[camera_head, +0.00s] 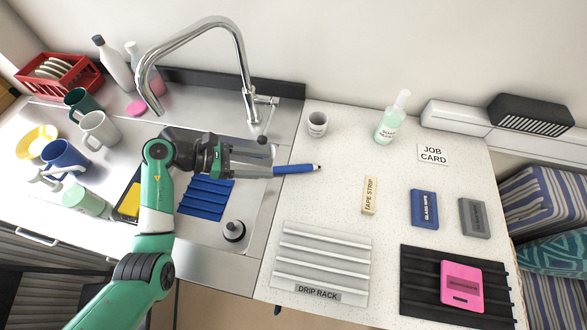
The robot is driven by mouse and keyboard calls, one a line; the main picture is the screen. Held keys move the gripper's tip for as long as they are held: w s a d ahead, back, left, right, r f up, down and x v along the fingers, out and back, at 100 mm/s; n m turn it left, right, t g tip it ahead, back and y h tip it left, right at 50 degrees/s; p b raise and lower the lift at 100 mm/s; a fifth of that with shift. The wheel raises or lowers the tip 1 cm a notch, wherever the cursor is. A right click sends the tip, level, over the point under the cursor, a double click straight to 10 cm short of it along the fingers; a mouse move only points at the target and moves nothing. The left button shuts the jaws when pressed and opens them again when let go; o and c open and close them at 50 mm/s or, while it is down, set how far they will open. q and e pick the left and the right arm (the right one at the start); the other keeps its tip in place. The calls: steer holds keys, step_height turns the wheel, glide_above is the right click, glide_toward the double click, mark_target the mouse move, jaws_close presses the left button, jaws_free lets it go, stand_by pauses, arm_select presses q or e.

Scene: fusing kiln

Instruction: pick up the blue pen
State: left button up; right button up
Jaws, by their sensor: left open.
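The blue pen (296,170) lies on the speckled white counter just right of the sink, with its dark tip pointing right. My left gripper (268,161) reaches in over the sink from the left, and its fingers point right. Its jaws are open. The lower finger meets the left end of the pen in the picture, and that end is hidden or cut off there. I cannot tell whether finger and pen touch. My right gripper is out of view.
A white cup (317,124) and a soap bottle (391,119) stand behind the pen. The faucet (203,27) arches over the sink. The counter around the pen is clear.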

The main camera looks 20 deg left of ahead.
mark_target(293, 167)
arm_select(q)
steer(key=x, duration=0.3)
steer(key=shift+d, duration=0.15)
steer(key=shift+w+d+f+b, duration=0.2)
steer(key=shift+d+f+b, duration=0.1)
steer(key=shift+b, duration=0.2)
steer(key=b+x, duration=0.1)
steer(key=x, duration=0.3)
steer(key=shift+w+d, duration=0.1)
steer(key=shift+d, duration=0.15)
jaws_close()
